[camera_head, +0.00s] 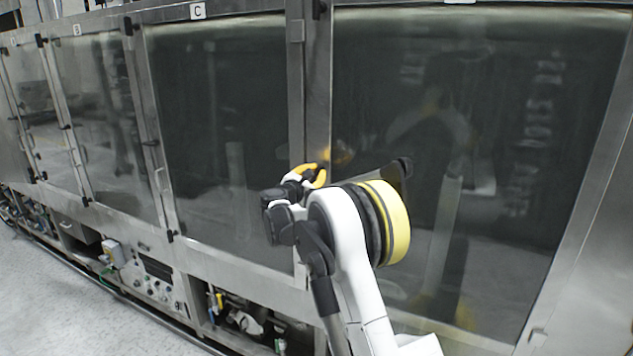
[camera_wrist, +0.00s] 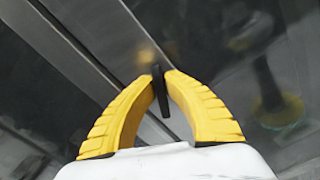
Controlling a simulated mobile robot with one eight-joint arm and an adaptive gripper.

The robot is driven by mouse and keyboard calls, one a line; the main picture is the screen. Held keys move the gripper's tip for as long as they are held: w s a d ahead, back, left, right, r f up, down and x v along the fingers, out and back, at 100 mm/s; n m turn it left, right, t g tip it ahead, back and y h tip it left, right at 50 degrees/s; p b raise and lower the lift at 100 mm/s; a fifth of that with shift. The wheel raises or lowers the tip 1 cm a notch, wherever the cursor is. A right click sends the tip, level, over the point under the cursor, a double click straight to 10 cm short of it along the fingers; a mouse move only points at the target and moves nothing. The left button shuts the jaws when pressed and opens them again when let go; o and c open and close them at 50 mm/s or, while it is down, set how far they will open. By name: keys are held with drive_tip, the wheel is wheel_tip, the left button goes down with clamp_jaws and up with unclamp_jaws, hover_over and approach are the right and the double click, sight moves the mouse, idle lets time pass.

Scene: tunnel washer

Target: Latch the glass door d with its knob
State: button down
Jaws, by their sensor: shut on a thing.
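The glass door d (camera_head: 520,140) is the large dark pane filling the right of the head view. It looks about flush with the metal frame; I cannot tell whether a small gap remains. My gripper (camera_head: 318,176) is at the door's left edge, beside the upright post. In the wrist view the yellow fingers of my gripper (camera_wrist: 163,76) are closed around a thin black knob (camera_wrist: 161,95), near the metal door edge (camera_wrist: 115,50). The knob is long and narrow, standing roughly upright in that view. In the head view the gripper and arm hide it.
Glass door c (camera_head: 220,120) stands left of the post (camera_head: 308,80), with further doors beyond it. Below the doors run pipes and valves (camera_head: 240,320) and a control panel (camera_head: 160,285). Grey floor (camera_head: 60,300) is open at lower left. The panes show reflections of my arm.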

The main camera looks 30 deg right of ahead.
drive_tip(key=m+b, duration=0.1)
drive_tip(key=m, duration=0.1)
drive_tip(key=m+b, duration=0.3)
drive_tip(key=m, duration=0.1)
drive_tip(key=shift+s+d+f, duration=0.15)
drive_tip(key=shift+f, duration=0.2)
drive_tip(key=m+b, duration=0.3)
drive_tip(key=m, duration=0.3)
drive_tip(key=shift+f, duration=0.15)
drive_tip(key=shift+m, duration=0.3)
drive_tip(key=c, duration=1.5)
unclamp_jaws()
drive_tip(key=shift+d, duration=0.1)
drive_tip(key=shift+s, duration=0.1)
drive_tip(key=v, duration=1.2)
